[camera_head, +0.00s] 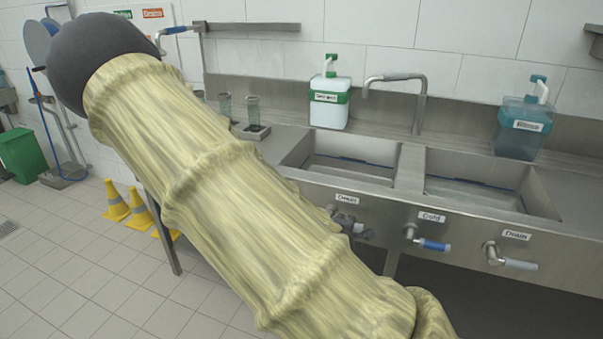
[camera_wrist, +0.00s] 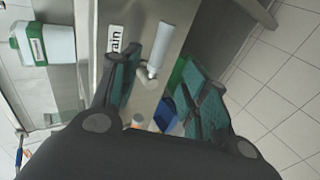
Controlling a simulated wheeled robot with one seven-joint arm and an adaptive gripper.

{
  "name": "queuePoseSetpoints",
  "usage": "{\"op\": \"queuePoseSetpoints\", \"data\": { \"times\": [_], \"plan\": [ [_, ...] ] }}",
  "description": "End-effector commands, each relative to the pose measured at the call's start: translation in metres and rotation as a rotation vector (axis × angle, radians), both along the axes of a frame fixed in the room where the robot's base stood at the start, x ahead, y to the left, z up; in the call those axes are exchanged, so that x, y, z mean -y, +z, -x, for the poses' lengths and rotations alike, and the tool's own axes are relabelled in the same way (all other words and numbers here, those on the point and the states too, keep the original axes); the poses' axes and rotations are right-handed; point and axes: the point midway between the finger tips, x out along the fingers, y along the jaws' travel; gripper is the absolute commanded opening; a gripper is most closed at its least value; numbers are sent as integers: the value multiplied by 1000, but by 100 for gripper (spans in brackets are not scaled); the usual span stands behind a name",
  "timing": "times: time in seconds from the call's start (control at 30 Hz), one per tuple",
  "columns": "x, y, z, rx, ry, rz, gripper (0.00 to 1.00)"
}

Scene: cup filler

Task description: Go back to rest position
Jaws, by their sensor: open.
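My gripper (camera_wrist: 158,60) shows in the wrist view with its two dark, teal-padded fingers apart and nothing held between them. A grey lever handle (camera_wrist: 160,50) beside a label ending in "rain" appears between and beyond the fingertips; I cannot tell how far away it is. In the head view my arm, in a pale yellow sleeve, crosses from the lower middle to the upper left. My gripper does not show there. The steel sink unit (camera_head: 460,212) has a left drain valve (camera_head: 350,224), a blue-handled cold valve (camera_head: 430,243) and a right drain valve (camera_head: 510,262).
A white soap bottle (camera_head: 330,100), a tap (camera_head: 415,100) and a teal bottle (camera_head: 522,128) stand behind the basins. Two tumblers (camera_head: 252,110) stand left of them. Yellow cones (camera_head: 115,203) and a green bin (camera_head: 22,155) stand on the tiled floor, which is open at lower left.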

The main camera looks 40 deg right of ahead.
Motion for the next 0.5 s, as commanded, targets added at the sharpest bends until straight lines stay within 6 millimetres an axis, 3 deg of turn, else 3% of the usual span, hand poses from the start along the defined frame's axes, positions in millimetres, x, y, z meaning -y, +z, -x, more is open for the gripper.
{"op": "queuePoseSetpoints", "data": {
  "times": [0.27,0.37,0.5],
  "plan": [
    [-2,-5,2,-4,-3,-12,45],
    [-12,-27,8,-20,-13,-60,45],
    [-42,-83,30,-59,-53,-194,45]
  ]
}}
